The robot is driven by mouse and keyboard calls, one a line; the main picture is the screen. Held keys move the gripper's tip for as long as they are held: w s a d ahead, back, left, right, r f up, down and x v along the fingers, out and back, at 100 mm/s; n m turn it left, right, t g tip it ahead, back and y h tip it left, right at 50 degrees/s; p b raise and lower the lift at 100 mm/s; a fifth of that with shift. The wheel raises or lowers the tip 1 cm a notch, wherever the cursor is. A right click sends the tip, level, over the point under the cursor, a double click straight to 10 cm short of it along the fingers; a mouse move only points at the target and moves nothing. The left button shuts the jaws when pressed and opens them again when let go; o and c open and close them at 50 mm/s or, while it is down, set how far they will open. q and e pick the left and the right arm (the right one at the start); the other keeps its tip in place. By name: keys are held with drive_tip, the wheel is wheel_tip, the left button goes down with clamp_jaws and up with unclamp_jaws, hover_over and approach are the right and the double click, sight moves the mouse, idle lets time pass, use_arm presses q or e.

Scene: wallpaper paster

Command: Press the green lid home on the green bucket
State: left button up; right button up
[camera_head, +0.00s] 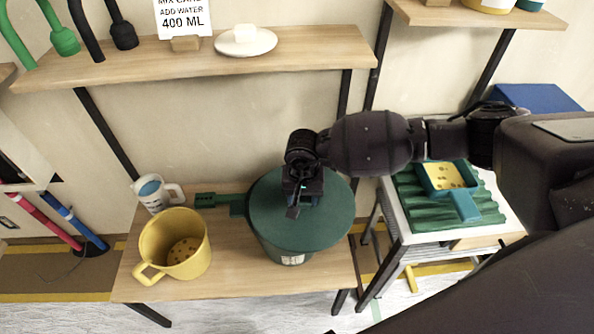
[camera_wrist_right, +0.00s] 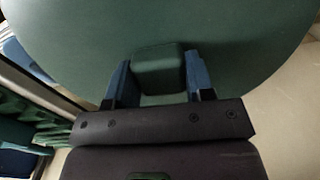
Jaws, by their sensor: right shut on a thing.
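The round green lid (camera_head: 330,216) lies over the mouth of the green bucket (camera_head: 275,249), which stands on the wooden bench. The lid covers the bucket's opening and most of its wall. I cannot tell whether the lid is fully seated. My right gripper (camera_head: 304,196) is above the lid's middle. In the right wrist view my right gripper (camera_wrist_right: 160,82) has its blue fingers on both sides of the lid's square green knob (camera_wrist_right: 159,68) and is shut on it. The lid's broad top (camera_wrist_right: 235,35) fills most of that view. My left gripper is not in view.
Left of the bucket are a yellow mug-shaped pail (camera_head: 158,240), a small white jug (camera_head: 150,203) and a flat green handle-like piece (camera_head: 215,199). A shelf (camera_head: 205,64) hangs behind.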

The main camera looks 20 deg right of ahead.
drive_tip(key=w+m, duration=0.2)
drive_tip(key=w, duration=0.1)
drive_tip(key=w+a+r+m+p, duration=0.1)
drive_tip(key=w, duration=0.1)
drive_tip(key=shift+a+m, duration=0.1)
drive_tip(key=shift+m, duration=0.2)
drive_tip(key=shift+w+a+m, duration=0.15)
drive_tip(key=shift+w+m, duration=0.25)
drive_tip(key=shift+w, duration=0.2)
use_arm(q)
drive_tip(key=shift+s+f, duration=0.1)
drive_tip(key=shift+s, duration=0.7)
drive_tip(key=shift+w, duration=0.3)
use_arm(e)
drive_tip(key=shift+f+b, duration=0.4)
drive_tip(key=shift+f, duration=0.35)
drive_tip(key=shift+s+f+b, duration=0.1)
drive_tip(key=shift+f+b, duration=0.65)
drive_tip(key=shift+f, duration=0.6)
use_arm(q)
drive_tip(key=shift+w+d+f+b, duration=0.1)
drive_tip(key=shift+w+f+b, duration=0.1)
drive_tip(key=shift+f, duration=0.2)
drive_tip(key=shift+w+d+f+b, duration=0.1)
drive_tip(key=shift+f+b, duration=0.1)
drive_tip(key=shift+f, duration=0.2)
use_arm(e)
drive_tip(key=shift+f, duration=0.8)
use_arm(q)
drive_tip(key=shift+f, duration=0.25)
